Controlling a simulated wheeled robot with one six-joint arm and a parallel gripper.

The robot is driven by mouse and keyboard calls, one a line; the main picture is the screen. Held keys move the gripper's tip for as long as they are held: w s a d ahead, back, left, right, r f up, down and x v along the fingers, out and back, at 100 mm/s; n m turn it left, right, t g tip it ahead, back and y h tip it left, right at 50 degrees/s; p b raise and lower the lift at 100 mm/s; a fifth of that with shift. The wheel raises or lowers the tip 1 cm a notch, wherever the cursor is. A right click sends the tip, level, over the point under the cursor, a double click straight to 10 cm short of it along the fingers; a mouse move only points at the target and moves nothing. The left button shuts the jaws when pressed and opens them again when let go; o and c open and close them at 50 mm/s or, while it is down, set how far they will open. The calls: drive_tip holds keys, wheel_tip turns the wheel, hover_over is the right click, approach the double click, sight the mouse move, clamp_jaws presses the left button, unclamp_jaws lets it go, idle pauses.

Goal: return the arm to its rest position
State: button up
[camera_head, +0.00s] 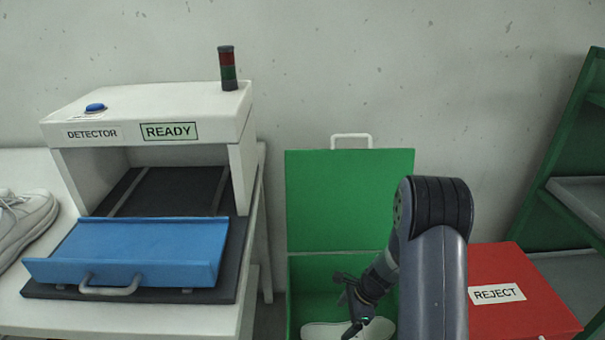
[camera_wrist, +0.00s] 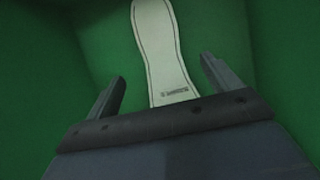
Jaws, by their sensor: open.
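A white detector (camera_head: 150,130) marked READY stands at left, with an empty blue tray (camera_head: 140,245) before it. Another white shoe (camera_head: 25,225) sits at the far left. A red REJECT box (camera_head: 525,305) and a green shelf (camera_head: 560,170) are at right.

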sight(331, 333)
drive_tip(key=b+x, duration=0.1)
drive_tip(key=x, duration=0.4)
drive_tip(key=shift+a+f, duration=0.1)
drive_tip(key=shift+f, duration=0.2)
drive_tip(key=shift+w+r+p, duration=0.1)
drive_tip(key=shift+r+p, duration=0.55)
drive_tip(key=shift+r, duration=0.05)
drive_tip(key=shift+r+p, duration=0.55)
drive_tip(key=shift+r, duration=0.15)
